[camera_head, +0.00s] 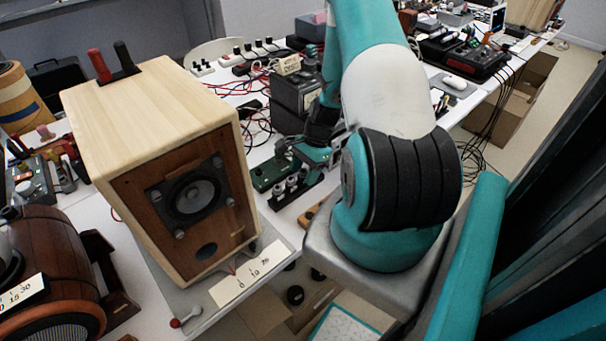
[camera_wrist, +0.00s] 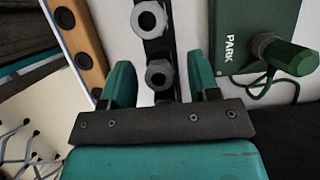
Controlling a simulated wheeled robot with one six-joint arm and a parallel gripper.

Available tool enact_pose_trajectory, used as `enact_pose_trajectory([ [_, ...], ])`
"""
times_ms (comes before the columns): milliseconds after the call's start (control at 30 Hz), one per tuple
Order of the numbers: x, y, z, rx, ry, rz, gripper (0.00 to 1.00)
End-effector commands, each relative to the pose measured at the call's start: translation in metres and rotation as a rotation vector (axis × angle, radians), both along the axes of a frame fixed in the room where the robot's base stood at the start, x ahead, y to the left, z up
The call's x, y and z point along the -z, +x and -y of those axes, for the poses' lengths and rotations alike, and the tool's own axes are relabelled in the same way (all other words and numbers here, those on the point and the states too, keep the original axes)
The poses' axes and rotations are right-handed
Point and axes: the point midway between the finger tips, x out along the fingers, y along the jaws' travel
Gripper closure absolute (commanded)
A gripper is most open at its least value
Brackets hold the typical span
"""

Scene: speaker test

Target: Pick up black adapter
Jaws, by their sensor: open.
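My gripper (camera_wrist: 162,78) is open in the wrist view, its two teal fingers apart. A black strip (camera_wrist: 156,48) with silver, nut-like round fittings lies between the fingers in the picture; I see no grip on it. In the head view, my gripper (camera_head: 312,152) is low over the table, partly hidden by my arm, above a black rack with silver fittings (camera_head: 292,191). A small black block (camera_head: 250,108) lies among cables farther back and may be the black adapter; I cannot tell for sure.
A green box marked PARK (camera_wrist: 228,40) with a green-handled connector (camera_wrist: 285,55) stands close right of the fingers. A wooden strip with dark holes (camera_wrist: 75,40) lies left. A large wooden speaker (camera_head: 165,150) stands left, and a dark box (camera_head: 295,95) behind.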

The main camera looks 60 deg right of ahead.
Motion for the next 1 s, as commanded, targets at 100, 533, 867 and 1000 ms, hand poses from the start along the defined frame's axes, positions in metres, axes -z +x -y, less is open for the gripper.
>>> enact_pose_trajectory([
  [100,0.009,0.0005,-0.0037,0.001,0.001,-0.001,0.45],
  [533,0.0106,0.0008,-0.0039,0.001,0.0,0.001,0.88],
  [867,0.0096,0.0009,-0.0038,0.001,0.0,0.001,1.0],
  [1000,0.0028,0.0013,-0.0033,0.001,-0.001,0.002,1.0],
])
